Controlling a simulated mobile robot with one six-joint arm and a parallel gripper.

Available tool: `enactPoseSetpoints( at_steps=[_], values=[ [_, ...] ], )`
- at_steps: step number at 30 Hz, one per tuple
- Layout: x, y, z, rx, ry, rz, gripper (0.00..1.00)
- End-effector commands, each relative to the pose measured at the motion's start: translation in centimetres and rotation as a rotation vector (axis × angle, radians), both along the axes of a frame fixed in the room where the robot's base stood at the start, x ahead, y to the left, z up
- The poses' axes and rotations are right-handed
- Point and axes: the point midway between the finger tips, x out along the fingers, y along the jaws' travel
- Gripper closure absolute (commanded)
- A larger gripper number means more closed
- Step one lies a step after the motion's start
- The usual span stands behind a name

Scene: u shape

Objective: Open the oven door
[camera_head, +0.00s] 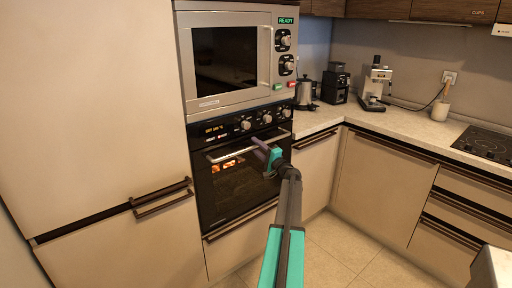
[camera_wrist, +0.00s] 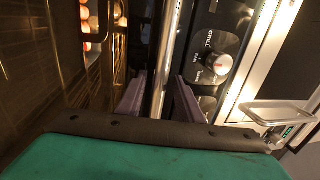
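The black oven (camera_head: 238,178) is built in below the microwave, and its door looks closed. Its silver bar handle (camera_head: 225,154) runs across the top of the door. My gripper (camera_head: 264,152) is at the right part of this handle. In the wrist view the handle (camera_wrist: 166,50) runs between the two purple fingers of my gripper (camera_wrist: 160,98). The fingers stand apart on either side of the bar, with small gaps showing. The oven's glass door (camera_wrist: 40,75) lies to the left there, with lit shapes behind it. Where the fingertips end in depth is hard to tell.
Oven knobs (camera_head: 266,118) sit just above the handle; one knob (camera_wrist: 218,64) is close to the right finger. The microwave (camera_head: 235,60) is above. A counter (camera_head: 400,125) with a kettle (camera_head: 304,92) and coffee machine (camera_head: 375,85) stands right. Tiled floor (camera_head: 325,240) is free before the cabinets.

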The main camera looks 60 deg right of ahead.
Motion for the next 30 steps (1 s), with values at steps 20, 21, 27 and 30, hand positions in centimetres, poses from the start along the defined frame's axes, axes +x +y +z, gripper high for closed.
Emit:
enactPoseSetpoints(
  at_steps=[20, 21, 27, 30],
  values=[
    [0.08, 0.05, -0.04, 0.001, 0.000, 0.001, 1.00],
    [0.06, 0.08, -0.05, 0.001, 0.000, 0.001, 1.00],
    [-0.38, 0.23, -0.25, -0.002, -0.009, 0.001, 1.00],
    [-0.82, 0.40, -0.46, -0.006, -0.017, 0.000, 1.00]
  ],
)
